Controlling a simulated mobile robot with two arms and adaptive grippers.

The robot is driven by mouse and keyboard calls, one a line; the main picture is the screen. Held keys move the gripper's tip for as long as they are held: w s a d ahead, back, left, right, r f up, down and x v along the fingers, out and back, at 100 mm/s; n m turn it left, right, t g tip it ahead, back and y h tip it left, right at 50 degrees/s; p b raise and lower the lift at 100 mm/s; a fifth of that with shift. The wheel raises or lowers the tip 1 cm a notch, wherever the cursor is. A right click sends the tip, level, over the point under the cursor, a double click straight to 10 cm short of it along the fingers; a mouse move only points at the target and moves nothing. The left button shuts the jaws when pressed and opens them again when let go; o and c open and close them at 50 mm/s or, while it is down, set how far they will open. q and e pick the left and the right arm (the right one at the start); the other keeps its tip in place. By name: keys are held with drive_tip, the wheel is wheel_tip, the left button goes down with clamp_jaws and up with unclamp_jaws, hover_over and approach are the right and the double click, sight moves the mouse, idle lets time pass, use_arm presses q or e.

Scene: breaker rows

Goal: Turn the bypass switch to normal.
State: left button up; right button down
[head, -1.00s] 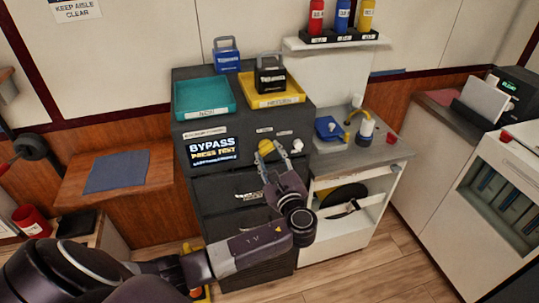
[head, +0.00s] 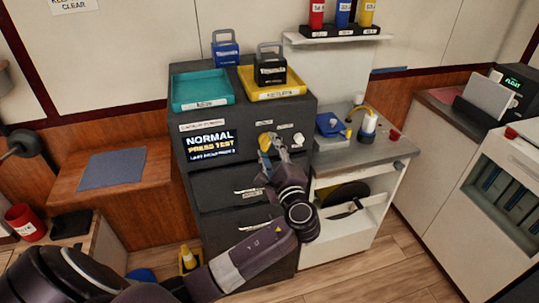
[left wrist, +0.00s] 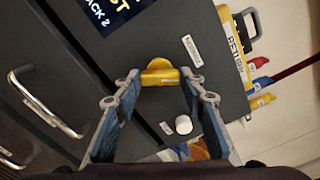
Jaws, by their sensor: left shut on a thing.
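The yellow bypass switch (head: 264,141) is a knob on the upper front of the dark cabinet (head: 222,176). My left gripper (head: 273,146) is shut on this knob, its fingers on either side and partly hiding it. In the left wrist view the knob (left wrist: 160,74) shows between the fingertips. The cabinet's screen (head: 209,146) reads "NORMAL" and "PRESS TEST", with a smaller line too blurred to read. A white button (head: 298,139) sits right of the knob and also shows in the left wrist view (left wrist: 183,125). My right gripper is not in view.
A teal tray (head: 202,103) and a yellow tray (head: 289,94) holding a black padlock-shaped block (head: 270,70) stand on the cabinet. A drawer handle (head: 250,190) projects below. A grey side counter (head: 350,160) with blue and white items stands to the right.

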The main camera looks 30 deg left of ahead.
use_arm(q)
drive_tip(key=n+b, duration=0.3)
drive_tip(key=n, duration=0.1)
drive_tip(key=shift+f, duration=0.25)
drive_tip(key=shift+r+n+b, duration=0.1)
drive_tip(key=shift+n+b, duration=0.8)
drive_tip(key=shift+b, duration=0.05)
drive_tip(key=o, duration=1.2)
drive_tip(key=shift+r, duration=0.1)
drive_tip(key=shift+c, duration=0.2)
drive_tip(key=v, duration=1.2)
